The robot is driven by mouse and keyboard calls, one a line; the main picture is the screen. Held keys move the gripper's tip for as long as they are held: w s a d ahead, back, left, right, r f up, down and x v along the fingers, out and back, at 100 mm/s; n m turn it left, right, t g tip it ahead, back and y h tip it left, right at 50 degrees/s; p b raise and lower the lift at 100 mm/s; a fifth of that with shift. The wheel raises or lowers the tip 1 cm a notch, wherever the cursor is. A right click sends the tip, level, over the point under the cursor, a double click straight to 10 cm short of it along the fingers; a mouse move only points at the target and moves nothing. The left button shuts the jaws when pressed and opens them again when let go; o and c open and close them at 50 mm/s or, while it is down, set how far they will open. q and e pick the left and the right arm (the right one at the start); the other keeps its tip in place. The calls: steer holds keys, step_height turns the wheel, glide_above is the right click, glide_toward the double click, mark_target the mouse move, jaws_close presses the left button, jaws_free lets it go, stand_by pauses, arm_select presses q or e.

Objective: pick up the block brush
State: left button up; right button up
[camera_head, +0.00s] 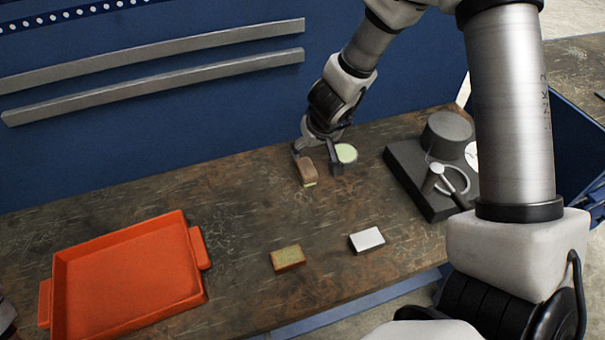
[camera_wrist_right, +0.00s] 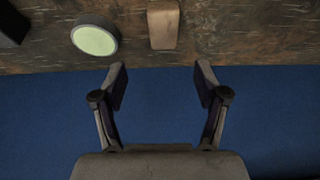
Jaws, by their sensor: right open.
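The block brush (camera_head: 307,172) appears as a small brown block with a pale yellow-green lower edge, on the table near the blue wall. In the right wrist view the brush (camera_wrist_right: 163,27) is at the top centre, beyond the fingertips. My right gripper (camera_head: 318,159) is over the back of the table, beside the brush in the head view. The right wrist view shows the right gripper (camera_wrist_right: 160,78) open and empty, with the brush roughly in line with its gap.
A round pale-green disc (camera_head: 346,153) stands close to the right gripper. A dark grey device (camera_head: 410,180) is to the right. A yellowish-brown block (camera_head: 288,258) and a white-topped block (camera_head: 367,240) lie at the front. An orange tray (camera_head: 188,222) is at left.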

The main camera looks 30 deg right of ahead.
mark_target(306, 166)
steer(key=b+x, duration=0.1)
steer(key=x, duration=0.1)
steer(key=b+x, duration=0.1)
steer(key=x, duration=0.1)
steer(key=s+b+x, duration=0.1)
steer(key=x, duration=0.1)
steer(key=shift+f+b, duration=0.3)
steer(key=b+x, duration=0.1)
steer(key=x, duration=0.2)
steer(key=b+x, duration=0.1)
steer(key=x, duration=0.1)
steer(key=shift+w+a+r+b, duration=0.1)
steer(key=shift+w+a+b, duration=0.05)
steer(key=shift+a+b, duration=0.2)
steer(key=shift+w, duration=0.2)
steer(key=shift+d, duration=0.1)
steer(key=shift+c, duration=0.4)
steer(key=shift+s, duration=0.15)
steer(key=c, duration=1.3)
arm_select(q)
step_height(306, 166, down, 8)
steer(key=shift+r, duration=0.25)
steer(key=shift+w+r, duration=0.1)
arm_select(e)
steer(key=shift+r, duration=0.15)
